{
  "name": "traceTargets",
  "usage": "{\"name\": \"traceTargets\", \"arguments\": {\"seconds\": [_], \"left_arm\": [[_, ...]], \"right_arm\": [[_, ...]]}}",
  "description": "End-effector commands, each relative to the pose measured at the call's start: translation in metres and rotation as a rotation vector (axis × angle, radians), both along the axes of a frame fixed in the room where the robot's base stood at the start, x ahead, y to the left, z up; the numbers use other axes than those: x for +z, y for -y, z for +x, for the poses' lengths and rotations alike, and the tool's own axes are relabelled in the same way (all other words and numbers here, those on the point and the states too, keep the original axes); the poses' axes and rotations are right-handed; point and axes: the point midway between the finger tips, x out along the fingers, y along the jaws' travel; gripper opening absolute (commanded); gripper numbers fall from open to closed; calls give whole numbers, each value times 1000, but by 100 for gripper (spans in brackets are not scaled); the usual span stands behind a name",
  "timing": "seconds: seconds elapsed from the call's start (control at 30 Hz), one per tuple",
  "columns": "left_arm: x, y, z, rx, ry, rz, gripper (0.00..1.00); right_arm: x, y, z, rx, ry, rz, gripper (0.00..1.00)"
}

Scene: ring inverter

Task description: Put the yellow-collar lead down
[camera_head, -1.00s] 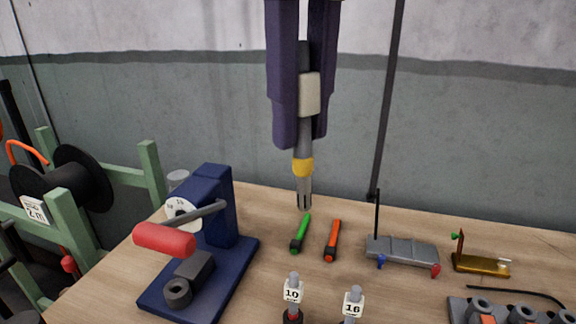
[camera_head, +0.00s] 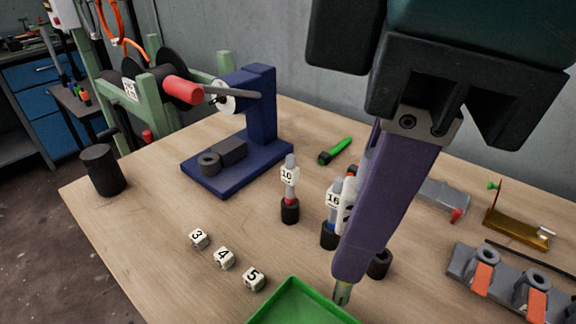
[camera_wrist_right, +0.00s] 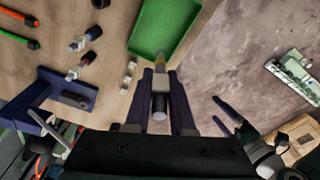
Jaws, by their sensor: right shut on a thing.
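My right gripper (camera_head: 345,278) comes down from the top right in the head view, its purple finger hiding most of what it holds. In the right wrist view the gripper (camera_wrist_right: 161,76) is shut on the grey yellow-collar lead (camera_wrist_right: 160,59), whose yellow band shows beyond the fingertips. The lead's tip (camera_head: 343,293) shows below the finger, at the far edge of the green tray (camera_head: 298,292). The tray also shows in the wrist view (camera_wrist_right: 150,35); contact cannot be told. My left gripper (camera_wrist_right: 230,118) appears at the right in the wrist view, empty, fingers apart.
Number cubes (camera_head: 224,258) lie left of the tray. Leads marked 10 (camera_head: 289,178) and 16 (camera_head: 333,198) stand in dark holders behind it. The left front tabletop is clear.

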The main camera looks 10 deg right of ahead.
Motion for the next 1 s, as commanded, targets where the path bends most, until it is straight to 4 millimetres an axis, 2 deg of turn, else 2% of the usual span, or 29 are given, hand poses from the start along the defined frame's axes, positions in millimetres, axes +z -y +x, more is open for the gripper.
{"name": "traceTargets", "arguments": {"seconds": [0.03,0.2,0.4,0.6,0.8,1.0], "left_arm": [[-7,0,0,0,1,0,100],[-18,0,0,0,1,0,100],[-27,0,0,0,1,-1,100],[-29,1,0,1,0,-4,100],[-37,2,0,4,0,-8,100],[-37,3,0,4,0,-9,100]], "right_arm": [[-19,1,-1,-5,-8,-2,0],[-70,2,-1,-6,-7,-5,0],[-116,1,-1,-5,-4,-4,0],[-134,1,0,-5,-1,-1,0],[-166,1,0,-6,-3,-3,0],[-172,1,0,-4,1,-2,0]]}}
